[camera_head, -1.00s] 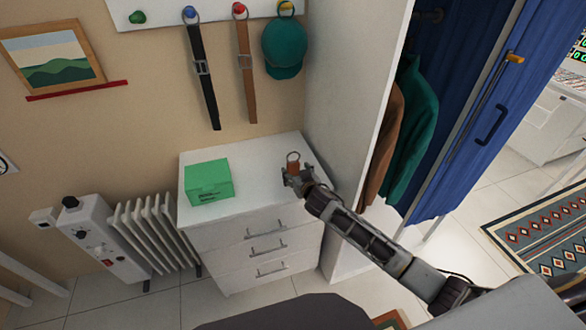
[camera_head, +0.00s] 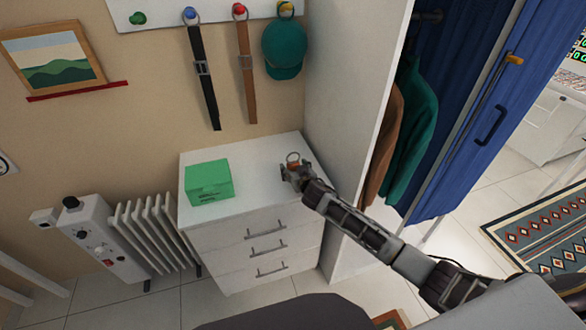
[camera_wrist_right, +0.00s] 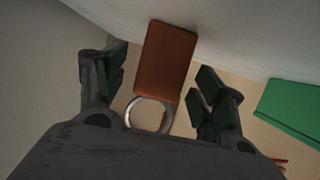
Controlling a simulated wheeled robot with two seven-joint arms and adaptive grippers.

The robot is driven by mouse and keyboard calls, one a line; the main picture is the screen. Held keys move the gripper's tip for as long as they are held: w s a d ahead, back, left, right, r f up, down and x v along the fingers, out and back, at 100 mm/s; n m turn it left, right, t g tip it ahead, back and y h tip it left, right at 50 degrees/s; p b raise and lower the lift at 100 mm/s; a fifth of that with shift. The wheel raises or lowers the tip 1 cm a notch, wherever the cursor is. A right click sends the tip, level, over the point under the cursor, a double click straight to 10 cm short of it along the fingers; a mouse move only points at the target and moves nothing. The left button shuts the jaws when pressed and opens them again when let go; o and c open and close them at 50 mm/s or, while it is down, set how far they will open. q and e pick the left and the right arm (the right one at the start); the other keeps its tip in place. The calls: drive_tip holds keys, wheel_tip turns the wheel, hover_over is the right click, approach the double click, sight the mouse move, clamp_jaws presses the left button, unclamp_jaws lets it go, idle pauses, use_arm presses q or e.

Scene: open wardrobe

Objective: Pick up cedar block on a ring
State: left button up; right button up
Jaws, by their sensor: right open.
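The cedar block (camera_wrist_right: 166,60) is a reddish-brown slab with a metal ring (camera_wrist_right: 148,114) at one end. It shows between the two fingers of my right gripper (camera_wrist_right: 160,80), with a gap on either side. In the head view, the ring (camera_head: 293,158) stands out just above my right gripper (camera_head: 290,173), over the top of the white dresser. The gripper hides most of the block there, and I cannot tell whether the block touches the dresser. My right gripper is open. My left gripper is not in view.
A green box (camera_head: 209,182) stands on the left of the white dresser (camera_head: 250,208). The white wardrobe panel (camera_head: 345,110) rises close at the right, with hanging clothes (camera_head: 408,135) beyond. Belts (camera_head: 204,80) and a teal cap (camera_head: 284,48) hang above.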

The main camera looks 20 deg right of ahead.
drive_tip(key=shift+x, duration=0.8)
drive_tip(key=c, duration=1.1)
